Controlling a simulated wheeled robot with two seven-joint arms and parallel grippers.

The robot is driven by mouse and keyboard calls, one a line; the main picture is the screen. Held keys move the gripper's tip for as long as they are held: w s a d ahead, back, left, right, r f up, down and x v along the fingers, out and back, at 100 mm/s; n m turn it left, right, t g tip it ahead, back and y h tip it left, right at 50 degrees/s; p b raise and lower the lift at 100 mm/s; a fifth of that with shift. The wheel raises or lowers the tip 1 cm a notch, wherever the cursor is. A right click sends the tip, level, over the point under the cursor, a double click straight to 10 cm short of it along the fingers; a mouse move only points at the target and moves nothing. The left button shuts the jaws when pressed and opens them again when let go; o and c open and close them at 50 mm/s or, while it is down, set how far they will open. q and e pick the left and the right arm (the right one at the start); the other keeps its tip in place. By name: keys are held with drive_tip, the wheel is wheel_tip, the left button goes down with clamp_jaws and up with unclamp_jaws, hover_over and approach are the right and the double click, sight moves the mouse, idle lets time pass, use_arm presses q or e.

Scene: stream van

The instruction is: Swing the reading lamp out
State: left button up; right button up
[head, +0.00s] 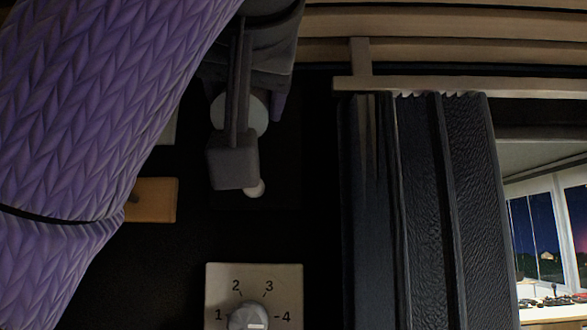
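My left arm comes in from the left. My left gripper (233,162) is dark grey and points down at the upper middle of the head view. Its fingers are seen edge-on, one over the other, so the gap between them does not show. Behind it is a pale round disc (259,112), partly covered, and a small pale ball (254,188) shows just below the fingertip. These look like parts of the reading lamp, but most of it is hidden by the gripper. I cannot tell whether the gripper touches it. My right gripper is not in view.
A dial plate (285,280) numbered 1 to 4 with a grey knob is below. A wooden block (157,199) is at the left, beside my arm. Dark folded curtain panels (430,190) hang at the right from a wooden rail (440,82). A window (545,235) lies beyond.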

use_arm(q)
drive_tip(key=shift+r+g+p, duration=0.1)
drive_tip(key=shift+g+p, duration=0.2)
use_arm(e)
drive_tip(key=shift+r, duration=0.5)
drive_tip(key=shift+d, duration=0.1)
use_arm(q)
drive_tip(key=o, duration=1.3)
drive_tip(key=shift+c, duration=0.2)
